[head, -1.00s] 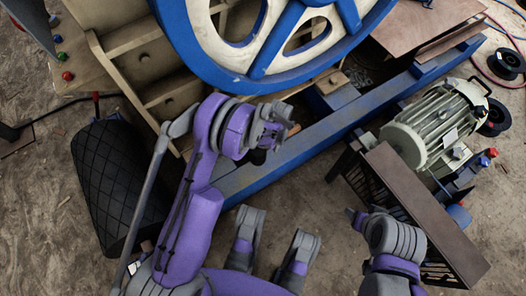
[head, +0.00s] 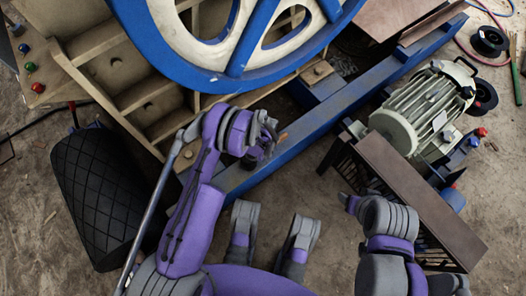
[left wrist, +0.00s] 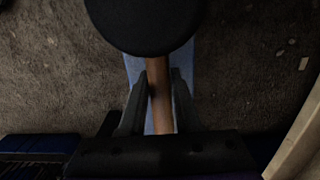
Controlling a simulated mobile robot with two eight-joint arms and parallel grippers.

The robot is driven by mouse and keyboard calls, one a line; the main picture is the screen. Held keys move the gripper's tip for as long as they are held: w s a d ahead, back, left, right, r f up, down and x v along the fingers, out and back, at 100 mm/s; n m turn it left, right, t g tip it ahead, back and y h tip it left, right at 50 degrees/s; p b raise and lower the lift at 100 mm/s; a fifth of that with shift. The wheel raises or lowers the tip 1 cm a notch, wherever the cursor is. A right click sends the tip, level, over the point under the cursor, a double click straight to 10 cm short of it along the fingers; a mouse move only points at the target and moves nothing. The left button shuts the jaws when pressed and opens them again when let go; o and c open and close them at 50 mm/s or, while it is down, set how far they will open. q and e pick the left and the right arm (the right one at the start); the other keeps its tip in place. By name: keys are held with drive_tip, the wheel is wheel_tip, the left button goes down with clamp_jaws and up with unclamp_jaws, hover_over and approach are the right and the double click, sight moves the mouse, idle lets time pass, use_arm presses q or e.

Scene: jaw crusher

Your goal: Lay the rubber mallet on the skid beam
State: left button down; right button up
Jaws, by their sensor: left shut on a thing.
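My left gripper (head: 262,140) is shut on the wooden handle of the rubber mallet; in the left wrist view the handle (left wrist: 160,95) runs between the fingers (left wrist: 160,80). The mallet's round black head (left wrist: 143,22) is beyond the fingertips, and in the head view it shows as a small dark shape (head: 252,158) under the gripper. The blue skid beam (head: 312,122) runs diagonally below the gripper and shows behind the handle in the left wrist view (left wrist: 188,62). I cannot tell whether the mallet touches it. My right gripper (head: 348,202) is at lower right, its jaws unclear.
The large blue and cream flywheel (head: 235,78) stands close behind the left gripper. A black quilted roll (head: 100,195) lies at left. A pale green motor (head: 415,108) and a brown-topped rack (head: 420,200) stand at right. A green-handled tool (head: 516,72) is at the right edge.

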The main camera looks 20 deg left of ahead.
use_arm(q)
drive_tip(key=shift+f, duration=0.15)
drive_tip(key=c, duration=0.6)
unclamp_jaws()
drive_tip(key=r+p, duration=0.1)
drive_tip(key=r, duration=0.3)
drive_tip(key=r+p, duration=0.1)
drive_tip(key=r, duration=0.3)
drive_tip(key=r+p, duration=0.1)
drive_tip(key=r, duration=0.3)
drive_tip(key=shift+w+d+r, duration=0.1)
drive_tip(key=shift+w+d, duration=0.15)
drive_tip(key=shift+w, duration=0.1)
drive_tip(key=shift+r, duration=0.1)
